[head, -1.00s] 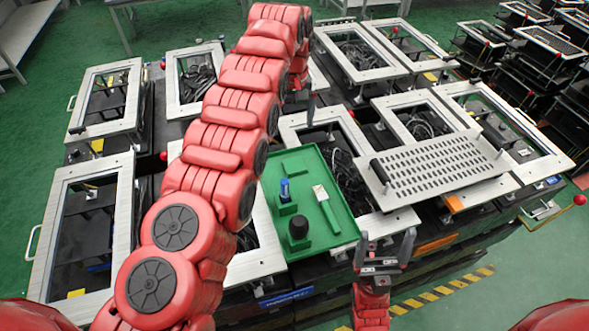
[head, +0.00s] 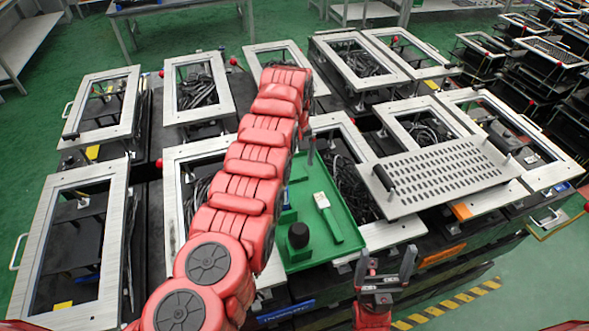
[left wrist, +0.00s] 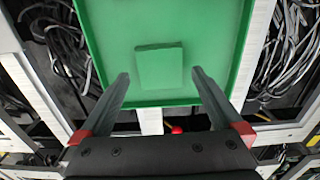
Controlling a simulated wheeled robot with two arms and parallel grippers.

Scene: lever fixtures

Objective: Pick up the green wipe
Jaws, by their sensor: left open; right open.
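The green wipe (left wrist: 159,67) is a flat green square lying in the green tray (left wrist: 215,25). In the head view the tray (head: 340,205) is at the centre, and my left arm covers its left part, hiding most or all of the wipe. My left gripper (left wrist: 160,74) is open and empty. Its two fingertips sit on either side of the wipe's near part in the left wrist view, apart from it; their height above the tray is hard to tell. My right gripper (head: 386,258) is open and empty, in front of the tray's near right side.
The tray also holds a black round-topped object (head: 298,236) and a white-and-green brush-like tool (head: 327,214). Metal frames with cables inside surround the tray.

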